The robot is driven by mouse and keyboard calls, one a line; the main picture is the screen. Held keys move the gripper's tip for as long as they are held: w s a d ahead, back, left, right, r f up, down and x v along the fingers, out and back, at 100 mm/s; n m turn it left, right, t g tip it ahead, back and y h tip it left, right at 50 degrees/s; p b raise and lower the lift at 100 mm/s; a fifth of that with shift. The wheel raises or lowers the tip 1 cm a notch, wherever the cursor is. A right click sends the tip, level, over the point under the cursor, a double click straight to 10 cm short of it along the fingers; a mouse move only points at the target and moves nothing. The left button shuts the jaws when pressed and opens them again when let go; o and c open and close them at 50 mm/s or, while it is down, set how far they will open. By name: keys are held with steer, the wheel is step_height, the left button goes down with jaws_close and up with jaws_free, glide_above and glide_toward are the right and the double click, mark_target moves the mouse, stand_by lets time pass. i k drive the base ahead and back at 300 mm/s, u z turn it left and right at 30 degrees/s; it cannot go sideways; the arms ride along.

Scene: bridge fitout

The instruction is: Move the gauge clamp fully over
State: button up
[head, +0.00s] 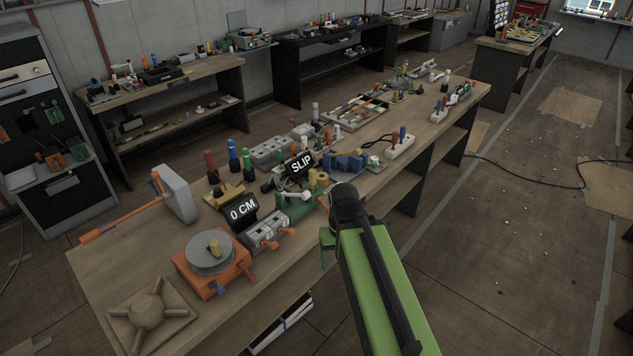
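No part is labelled as the gauge clamp, and I cannot tell for certain which one it is. A grey upright block with a long orange lever (128,219) stands at the bench's left; the lever points down to the left. A grey box with orange levers (264,233) sits beside a black "0 CM" display (243,210). My gripper is hidden or too small to make out.
An orange base with a grey disc (211,252) and a tan spoked handwheel (150,307) occupy the near left bench. Red, blue and green handles stand behind the "0 CM" display. A blue block (346,163) and white power strip (399,147) lie farther right. Floor right of the bench is mostly clear.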

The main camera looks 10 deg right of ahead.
mark_target(319, 198)
steer(key=z, duration=0.5)
steer(key=k, duration=1.4)
steer(key=u, duration=0.15)
steer(key=i, duration=1.05)
steer(key=u, duration=0.8)
steer(key=i, duration=0.65)
steer(key=u, duration=0.4)
